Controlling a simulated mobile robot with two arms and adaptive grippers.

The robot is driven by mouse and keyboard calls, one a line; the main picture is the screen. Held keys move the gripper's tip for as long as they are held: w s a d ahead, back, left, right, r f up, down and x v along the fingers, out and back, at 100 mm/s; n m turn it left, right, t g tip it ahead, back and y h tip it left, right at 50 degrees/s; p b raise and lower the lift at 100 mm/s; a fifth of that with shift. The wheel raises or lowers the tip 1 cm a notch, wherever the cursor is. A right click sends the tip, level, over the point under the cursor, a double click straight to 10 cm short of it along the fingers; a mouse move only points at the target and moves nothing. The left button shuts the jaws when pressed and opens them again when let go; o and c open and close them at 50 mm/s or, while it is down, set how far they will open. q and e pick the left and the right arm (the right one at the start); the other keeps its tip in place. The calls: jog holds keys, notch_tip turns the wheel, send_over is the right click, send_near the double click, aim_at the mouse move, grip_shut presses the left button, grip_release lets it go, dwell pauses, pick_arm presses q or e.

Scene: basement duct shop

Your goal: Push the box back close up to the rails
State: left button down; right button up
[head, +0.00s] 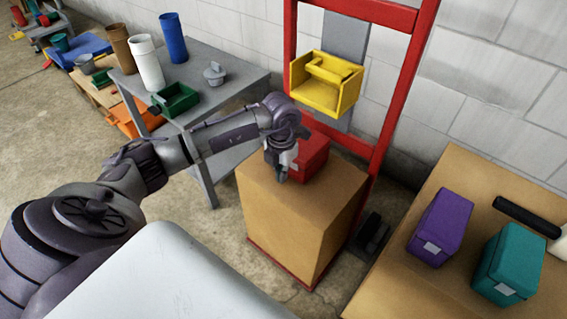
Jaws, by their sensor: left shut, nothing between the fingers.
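A tall brown box (290,225) stands in front of the two upright red rails (397,95) of a red frame. A red strip shows along its bottom edge. A smaller red box (313,158) with a pale label sits on top of it, toward the rails. My left gripper (281,176) is shut and empty, pointing down just above the brown box's top, at the left front of the red box. It hides part of the red box, and I cannot tell whether they touch. My right gripper is out of view.
A yellow bin (325,88) hangs between the rails. A grey table (222,75) with tubes and a green bin (175,99) stands left. A wooden table (455,185) with purple (439,226) and teal (509,263) boxes is at right.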

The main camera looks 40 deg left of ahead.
aim_at(299, 165)
pick_arm(q)
notch_tip(299, 165, down, 4)
jog(key=shift+f+b, duration=0.1)
jog(key=shift+b, duration=0.2)
jog(key=w, duration=0.3)
jog(key=shift+d+r, duration=0.15)
jog(key=shift+r, duration=0.15)
jog(key=shift+w+r+b, duration=0.1)
jog(key=shift+w+b, duration=0.25)
jog(key=shift+w, duration=0.2)
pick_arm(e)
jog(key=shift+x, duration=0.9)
pick_arm(q)
jog(key=shift+w, duration=0.1)
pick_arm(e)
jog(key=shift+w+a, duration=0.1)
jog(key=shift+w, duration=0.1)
pick_arm(q)
jog(key=w, duration=0.4)
jog(key=shift+d+b, duration=0.2)
jog(key=shift+b, duration=0.1)
jog(key=shift+s, duration=0.2)
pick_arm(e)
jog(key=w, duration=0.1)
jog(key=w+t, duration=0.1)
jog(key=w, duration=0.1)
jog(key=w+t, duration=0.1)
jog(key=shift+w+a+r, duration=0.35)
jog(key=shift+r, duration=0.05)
